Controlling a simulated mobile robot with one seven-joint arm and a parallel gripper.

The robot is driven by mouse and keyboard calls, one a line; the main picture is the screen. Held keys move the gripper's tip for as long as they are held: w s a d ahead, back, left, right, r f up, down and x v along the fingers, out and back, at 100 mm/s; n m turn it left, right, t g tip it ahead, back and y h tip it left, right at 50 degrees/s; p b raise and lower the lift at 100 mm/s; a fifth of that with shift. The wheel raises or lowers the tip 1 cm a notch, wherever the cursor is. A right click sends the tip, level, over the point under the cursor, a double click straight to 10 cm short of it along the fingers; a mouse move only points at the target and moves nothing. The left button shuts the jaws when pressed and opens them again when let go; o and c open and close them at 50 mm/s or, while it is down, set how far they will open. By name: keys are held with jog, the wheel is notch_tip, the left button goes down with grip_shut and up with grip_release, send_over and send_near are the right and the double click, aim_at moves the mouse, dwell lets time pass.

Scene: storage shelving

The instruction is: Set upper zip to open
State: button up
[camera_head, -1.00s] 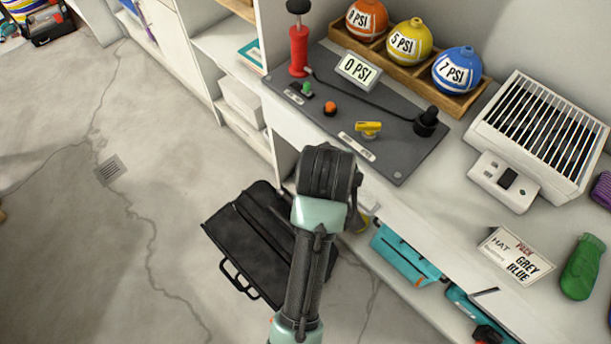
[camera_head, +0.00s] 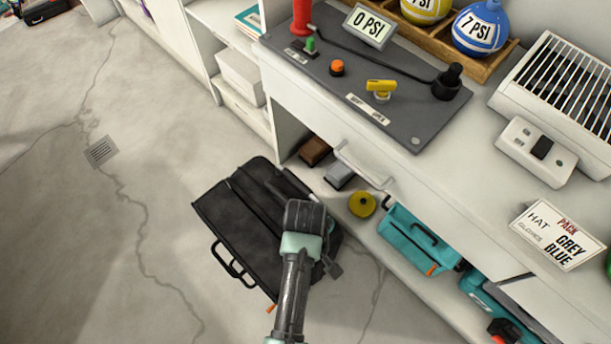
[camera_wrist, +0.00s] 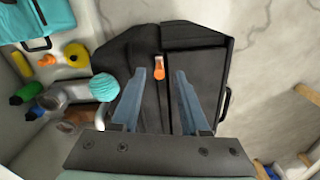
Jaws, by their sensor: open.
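A black bag (camera_head: 235,215) lies flat on the floor, with its handle at the lower left in the head view. The bag also shows in the wrist view (camera_wrist: 195,60), with dark seams running along it. An orange zip pull (camera_wrist: 158,68) sits near the bag's far end. A small orange tab (camera_head: 270,308) shows at the bag's lower edge in the head view. My gripper (camera_wrist: 161,75) is open above the bag, and the orange pull appears between its two fingertips. The fingers hold nothing. I cannot tell the height gap. My arm hides part of the bag in the head view.
A cabinet stands right of the bag; its low shelf holds a teal case (camera_head: 415,240), a yellow roll (camera_head: 362,204) and boxes. A drawer handle (camera_head: 362,168) juts out above. A turquoise ball (camera_wrist: 104,87) shows beside the bag.

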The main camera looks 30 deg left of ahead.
jog(key=shift+f+b, duration=0.35)
jog(key=shift+f, duration=1.2)
jog(key=shift+c, duration=0.2)
grip_shut()
